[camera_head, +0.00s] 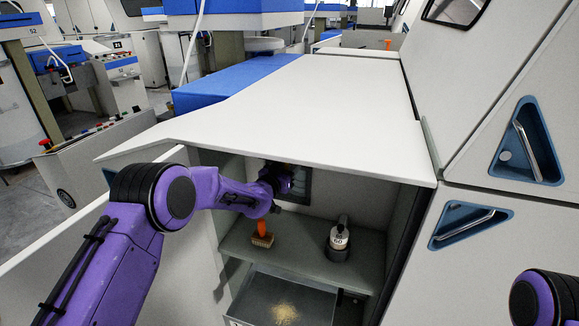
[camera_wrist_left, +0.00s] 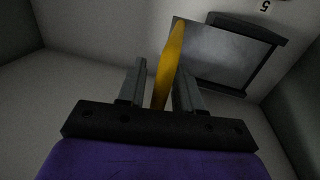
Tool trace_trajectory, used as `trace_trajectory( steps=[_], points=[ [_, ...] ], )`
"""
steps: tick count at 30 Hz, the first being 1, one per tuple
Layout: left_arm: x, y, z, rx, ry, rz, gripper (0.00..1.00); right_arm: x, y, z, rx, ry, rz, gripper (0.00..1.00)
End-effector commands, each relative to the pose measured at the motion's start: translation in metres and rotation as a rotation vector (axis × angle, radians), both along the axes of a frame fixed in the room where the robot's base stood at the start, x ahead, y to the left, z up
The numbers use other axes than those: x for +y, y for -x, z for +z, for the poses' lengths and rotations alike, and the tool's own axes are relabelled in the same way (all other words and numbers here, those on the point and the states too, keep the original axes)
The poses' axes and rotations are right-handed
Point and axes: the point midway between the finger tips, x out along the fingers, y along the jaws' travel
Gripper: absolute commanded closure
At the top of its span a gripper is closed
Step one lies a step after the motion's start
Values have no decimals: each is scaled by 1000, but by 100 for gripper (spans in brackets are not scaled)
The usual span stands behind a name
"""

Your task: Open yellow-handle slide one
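The yellow handle (camera_wrist_left: 171,62) shows in the left wrist view, standing out in front of a grey slide plate (camera_wrist_left: 222,55) on the compartment's back wall. My left gripper (camera_wrist_left: 160,85) is open, with one finger on each side of the handle; a gap shows at the left finger. In the head view my left gripper (camera_head: 287,181) is inside the open cabinet, in front of the dark-framed slide plate (camera_head: 303,187). There the arm and gripper hide the yellow handle. My right gripper is out of view; only a purple link of that arm shows.
On the cabinet shelf (camera_head: 290,232) stand an orange-handled brush (camera_head: 262,236) and a dark container with a white label (camera_head: 338,241). A grey tray (camera_head: 262,297) with a tan pile lies below. The white cabinet top (camera_head: 310,110) overhangs the arm.

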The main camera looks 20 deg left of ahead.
Motion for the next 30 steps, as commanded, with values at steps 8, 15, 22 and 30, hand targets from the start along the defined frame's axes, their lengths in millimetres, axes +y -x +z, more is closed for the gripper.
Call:
trace_trajectory(
  steps=[8,15,22,30],
  points=[
    [-1,0,0,-1,0,0,100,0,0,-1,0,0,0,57],
    [-46,2,-2,-3,1,-5,100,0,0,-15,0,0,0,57],
    [-68,2,1,-2,0,-1,100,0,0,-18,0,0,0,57],
    [-68,2,1,-2,0,0,74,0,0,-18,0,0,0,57]
  ],
)
